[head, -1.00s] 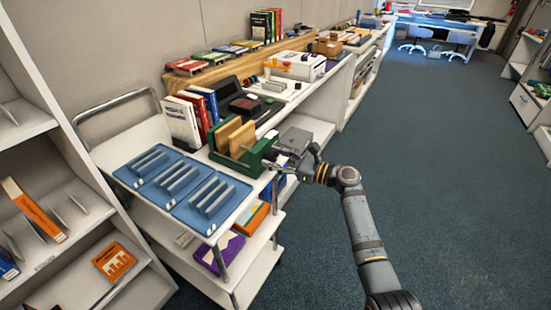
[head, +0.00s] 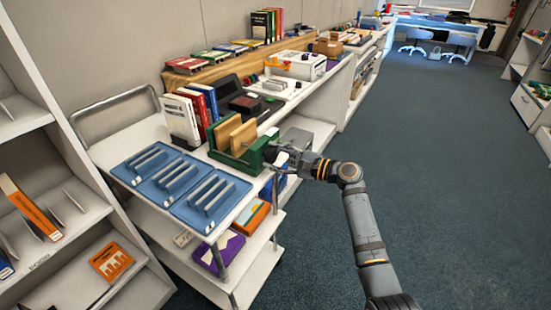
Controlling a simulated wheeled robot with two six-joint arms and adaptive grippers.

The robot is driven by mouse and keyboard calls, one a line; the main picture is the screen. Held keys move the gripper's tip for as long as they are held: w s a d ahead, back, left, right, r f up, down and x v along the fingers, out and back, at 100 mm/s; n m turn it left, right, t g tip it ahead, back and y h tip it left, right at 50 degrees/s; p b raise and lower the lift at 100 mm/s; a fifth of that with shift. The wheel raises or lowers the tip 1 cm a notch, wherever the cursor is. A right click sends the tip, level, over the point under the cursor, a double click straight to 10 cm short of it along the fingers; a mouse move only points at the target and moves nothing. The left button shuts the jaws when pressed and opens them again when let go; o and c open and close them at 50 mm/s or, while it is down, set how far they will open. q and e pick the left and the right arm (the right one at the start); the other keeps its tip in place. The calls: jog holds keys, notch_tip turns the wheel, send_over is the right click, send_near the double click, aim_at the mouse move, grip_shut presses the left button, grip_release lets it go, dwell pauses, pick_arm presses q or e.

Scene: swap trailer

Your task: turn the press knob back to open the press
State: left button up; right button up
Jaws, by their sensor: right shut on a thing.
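My right gripper (head: 275,159) is at the press's right end, where the knob is. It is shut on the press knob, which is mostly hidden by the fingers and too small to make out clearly. The boards stand close together, and I cannot tell how tightly the press holds them. My left gripper is not in view.
A blue tray (head: 146,164) with metal dividers lies on the trolley at the left of the press. Upright books (head: 182,120) stand behind it. The floor at right is clear.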

jog(key=n, duration=0.1)
jog(key=n+b, duration=0.1)
jog(key=n, duration=0.1)
jog(key=shift+f+n+b, duration=0.2)
jog(key=shift+n+b, duration=0.1)
jog(key=n+b, duration=0.2)
jog(key=n, duration=0.2)
jog(key=shift+f+t+h+b, duration=0.1)
jog(key=shift+t+h+b, duration=0.2)
jog(key=shift+t+b, duration=0.1)
jog(key=shift+n+b, duration=0.4)
jog(key=shift+n, duration=0.3)
jog(key=shift+s+n+b, duration=0.1)
jog(key=shift+n+b, duration=0.5)
jog(key=shift+n, duration=0.3)
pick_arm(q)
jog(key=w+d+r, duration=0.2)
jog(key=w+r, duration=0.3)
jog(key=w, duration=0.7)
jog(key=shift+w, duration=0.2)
pick_arm(e)
jog(key=shift+n, duration=0.3)
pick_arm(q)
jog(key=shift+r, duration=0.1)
pick_arm(e)
jog(key=o, duration=1.1)
jog(key=shift+o, duration=0.2)
